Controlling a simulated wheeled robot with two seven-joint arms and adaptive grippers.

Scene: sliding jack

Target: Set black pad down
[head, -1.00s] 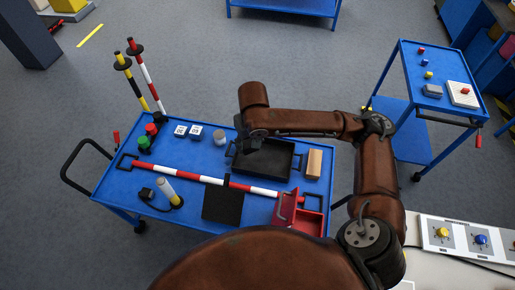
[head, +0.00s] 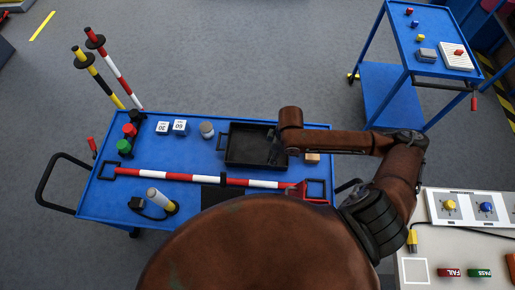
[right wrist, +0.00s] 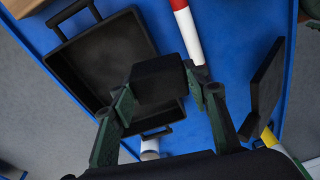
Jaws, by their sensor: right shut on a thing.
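My right gripper (right wrist: 160,95) is shut on a small dark block, which looks like the black pad (right wrist: 158,78). In the right wrist view it is held over the side of a black tray (right wrist: 85,88). In the head view my right gripper (head: 277,152) is at the right end of the tray (head: 230,150), and the pad cannot be made out there. Whether the pad touches the tray is unclear. A flat black square (head: 214,194) lies on the blue cart, partly hidden by my body; it also shows in the right wrist view (right wrist: 265,88). My left gripper is not in view.
A red-and-white bar (head: 190,178) runs across the blue cart (head: 100,200) in front of the tray. A wooden block (head: 312,158) stands right of the tray. A grey cylinder (head: 206,130) and two white number cubes (head: 180,127) stand to its left.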

